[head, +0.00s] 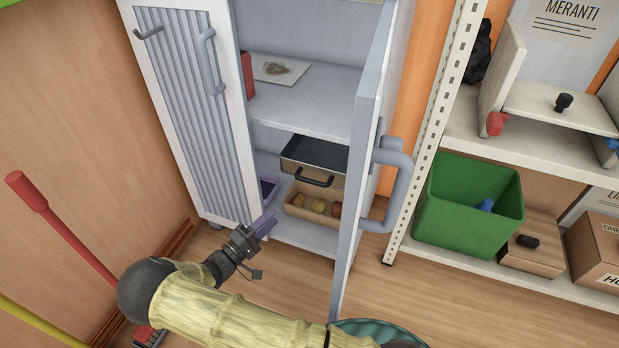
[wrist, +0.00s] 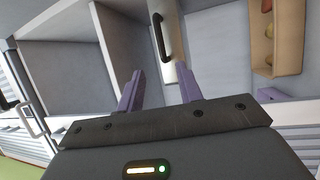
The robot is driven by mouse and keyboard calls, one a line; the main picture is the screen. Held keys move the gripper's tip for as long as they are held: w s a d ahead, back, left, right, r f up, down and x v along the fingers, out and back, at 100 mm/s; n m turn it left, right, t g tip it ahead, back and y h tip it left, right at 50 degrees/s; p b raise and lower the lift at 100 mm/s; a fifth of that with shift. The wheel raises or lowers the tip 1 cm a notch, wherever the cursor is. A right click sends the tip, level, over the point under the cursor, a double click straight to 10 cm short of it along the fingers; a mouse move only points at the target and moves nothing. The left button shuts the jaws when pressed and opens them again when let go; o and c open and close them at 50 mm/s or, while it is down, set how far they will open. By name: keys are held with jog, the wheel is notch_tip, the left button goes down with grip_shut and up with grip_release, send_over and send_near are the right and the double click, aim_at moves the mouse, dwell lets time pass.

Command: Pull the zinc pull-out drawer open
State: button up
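The zinc pull-out drawer (head: 312,158) sits under the shelf inside the open cabinet in the head view. It has a dark bar handle (head: 314,181) and an open top with a dark inside. In the wrist view the handle (wrist: 162,38) stands on the pale drawer front (wrist: 175,20), beyond the fingertips and roughly between them. My gripper (head: 264,224) is in front of the cabinet, lower left of the drawer. Its two purple fingers (wrist: 160,84) are spread with nothing between them. No contact with the handle shows.
Cabinet doors stand at left (head: 180,100) and right (head: 360,190), the right one with a protruding handle. A tan bin (head: 312,214) with several roundish items sits below the drawer. A purple object (head: 268,188) lies beside it. A green crate (head: 465,225) stands on the rack at right.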

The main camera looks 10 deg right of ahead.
aim_at(311, 180)
jog(key=shift+d, duration=0.1)
jog(key=b+x, duration=0.6)
jog(key=x, duration=1)
jog(key=shift+w+d, duration=0.15)
jog(key=shift+w, duration=0.1)
jog(key=shift+w+d+r, duration=0.2)
jog(key=shift+d+r, duration=0.05)
grip_shut()
